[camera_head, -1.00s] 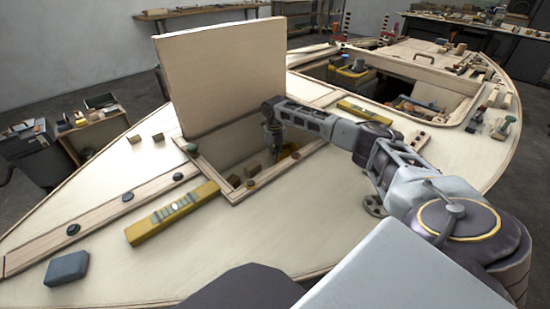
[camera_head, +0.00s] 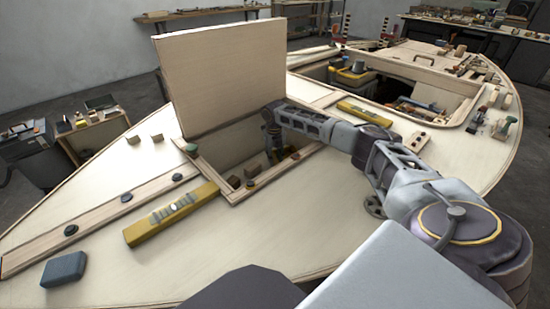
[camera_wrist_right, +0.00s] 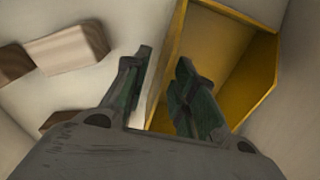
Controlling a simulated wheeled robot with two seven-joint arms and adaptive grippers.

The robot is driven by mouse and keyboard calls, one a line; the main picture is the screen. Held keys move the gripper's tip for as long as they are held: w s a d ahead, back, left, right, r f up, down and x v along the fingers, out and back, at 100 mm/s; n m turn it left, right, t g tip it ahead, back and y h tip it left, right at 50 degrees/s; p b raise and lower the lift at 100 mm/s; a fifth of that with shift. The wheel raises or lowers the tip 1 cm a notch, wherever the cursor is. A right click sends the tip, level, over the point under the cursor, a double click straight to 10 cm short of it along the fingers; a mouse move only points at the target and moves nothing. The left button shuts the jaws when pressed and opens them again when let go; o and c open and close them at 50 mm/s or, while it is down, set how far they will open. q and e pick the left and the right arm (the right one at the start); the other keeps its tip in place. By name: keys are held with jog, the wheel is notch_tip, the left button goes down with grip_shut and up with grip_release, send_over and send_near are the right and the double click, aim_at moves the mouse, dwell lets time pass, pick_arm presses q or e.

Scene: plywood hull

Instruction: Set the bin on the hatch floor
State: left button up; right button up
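The yellow bin (camera_wrist_right: 222,62) shows in the right wrist view, open side toward the camera, against a pale surface inside the hatch. My right gripper (camera_wrist_right: 168,75) has its two fingers apart, one on each side of the bin's left wall. I see a gap at the left finger; contact at the right finger is unclear. In the head view my right gripper (camera_head: 273,156) reaches down into the open hatch, whose lid (camera_head: 222,85) stands upright behind it. The bin is mostly hidden there by the gripper and hatch rim. My left gripper is out of view.
Wooden blocks (camera_wrist_right: 66,48) lie left of the bin in the hatch; they also show in the head view (camera_head: 234,181). A yellow level (camera_head: 170,214) and a dark blue block (camera_head: 64,269) lie on the deck. A second opening (camera_head: 422,88) holds tools.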

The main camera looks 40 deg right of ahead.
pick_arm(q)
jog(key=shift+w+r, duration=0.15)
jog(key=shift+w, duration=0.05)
pick_arm(e)
jog(key=shift+r, duration=0.1)
